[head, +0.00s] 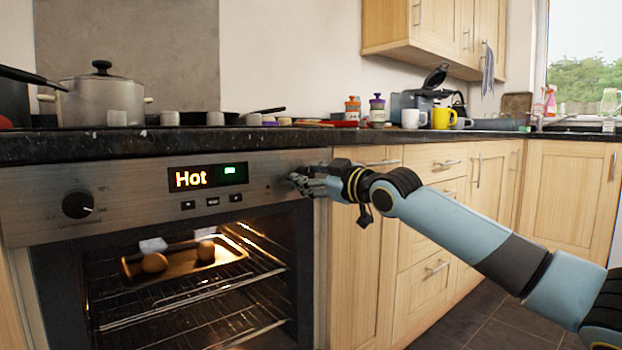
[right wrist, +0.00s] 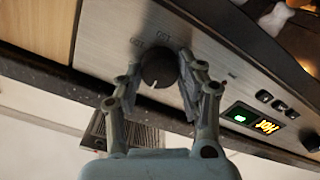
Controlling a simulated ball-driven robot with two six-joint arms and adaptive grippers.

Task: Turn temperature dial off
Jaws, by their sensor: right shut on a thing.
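A steel oven panel (head: 140,190) has a display reading "Hot" (head: 206,177) in yellow, with a small green light. My right gripper (head: 296,181) is at the panel's right end and covers the dial there in the head view. In the right wrist view, its two fingers stand on either side of a round black dial (right wrist: 158,66), shut on it. A second black dial (head: 77,204) with a pale pointer sits at the panel's left. My left gripper is not in view.
The oven below is lit, with a tray (head: 190,262) of food on a rack. A dark granite worktop (head: 140,143) runs above the panel, with a pot (head: 100,98), mugs and jars on it. Wooden cabinets (head: 365,260) stand to the right.

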